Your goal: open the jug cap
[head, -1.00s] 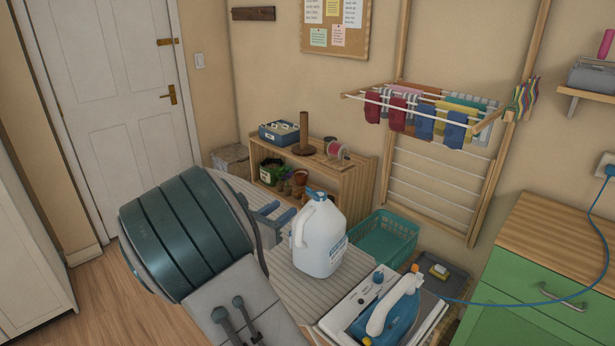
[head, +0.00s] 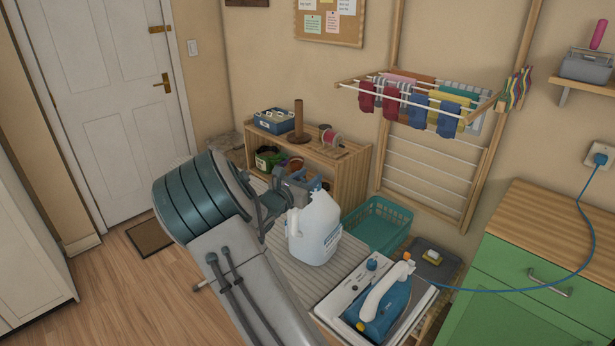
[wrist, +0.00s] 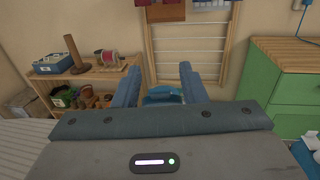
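The white jug (head: 313,232) stands upright on the striped ironing surface in the head view. Its blue cap is largely hidden behind my gripper in that view. My gripper (head: 300,186) is at the level of the jug's top, just behind and to the left of it. In the wrist view the two blue fingers of my gripper (wrist: 160,84) stand wide apart. A teal shape shows low between them; I cannot tell whether it is the cap or the basket behind. I see no contact with the cap.
A blue and white iron (head: 382,300) rests at the front right of the striped board (head: 283,268). A teal basket (head: 378,228) is behind the jug. A wooden shelf (head: 346,172) with pots stands at the back. A green cabinet (head: 515,285) is at right.

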